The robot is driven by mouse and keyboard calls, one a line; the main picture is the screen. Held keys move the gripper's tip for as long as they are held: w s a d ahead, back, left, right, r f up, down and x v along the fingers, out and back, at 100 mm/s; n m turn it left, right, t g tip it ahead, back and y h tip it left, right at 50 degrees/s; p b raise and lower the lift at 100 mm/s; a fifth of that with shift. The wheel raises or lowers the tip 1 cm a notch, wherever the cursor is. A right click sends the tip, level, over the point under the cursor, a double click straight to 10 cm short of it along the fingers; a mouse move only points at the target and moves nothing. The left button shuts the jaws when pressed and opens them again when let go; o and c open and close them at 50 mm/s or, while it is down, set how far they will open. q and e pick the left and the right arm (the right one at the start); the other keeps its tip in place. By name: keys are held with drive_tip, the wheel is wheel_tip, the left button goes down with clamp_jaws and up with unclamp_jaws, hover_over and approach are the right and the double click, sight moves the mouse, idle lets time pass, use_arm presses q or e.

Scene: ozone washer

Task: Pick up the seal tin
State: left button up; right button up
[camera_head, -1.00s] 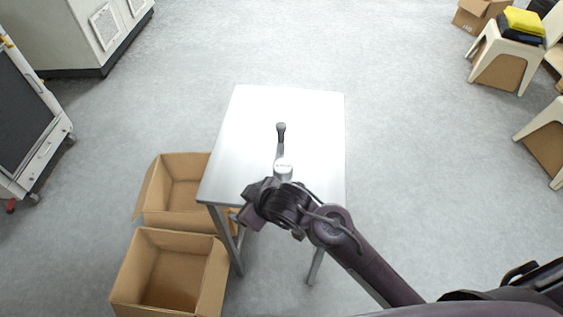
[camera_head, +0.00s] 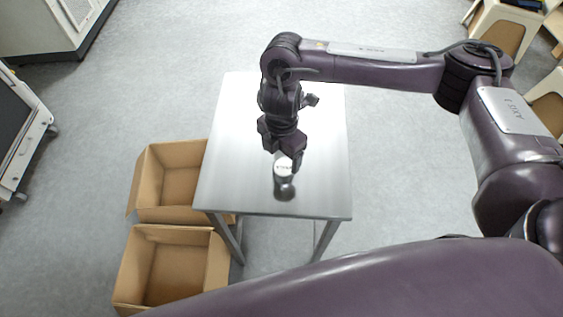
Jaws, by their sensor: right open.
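The seal tin (camera_head: 283,169) is a small round tin with a white, printed top. It stands upright on the pale metal table (camera_head: 230,185), near the front middle. My right gripper (camera_head: 284,151) points down at the tin's far side, its fingers open and close to the tin's top. The fingers cover part of the tin's far edge, and I cannot tell whether they touch it. My left gripper is not in view.
Two open cardboard boxes (camera_head: 147,187) stand on the floor left of the table. A white machine (camera_head: 40,30) is at the far left, and a pale stool (camera_head: 498,28) at the far right. The tabletop around the tin looks clear.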

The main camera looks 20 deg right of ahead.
sight(284, 167)
drive_tip(key=shift+d+f, duration=0.3)
drive_tip(key=shift+f, duration=0.05)
wheel_tip(284, 167, down, 2)
drive_tip(key=shift+s+f+b, duration=0.1)
drive_tip(key=shift+f+b, duration=0.1)
drive_tip(key=shift+b, duration=0.1)
drive_tip(key=f, duration=0.2)
drive_tip(key=f+b, duration=0.1)
drive_tip(key=f, duration=0.1)
drive_tip(key=shift+w+d+f, duration=0.1)
drive_tip(key=shift+w+f, duration=0.1)
drive_tip(key=c, duration=1.1)
drive_tip(key=shift+r, duration=0.1)
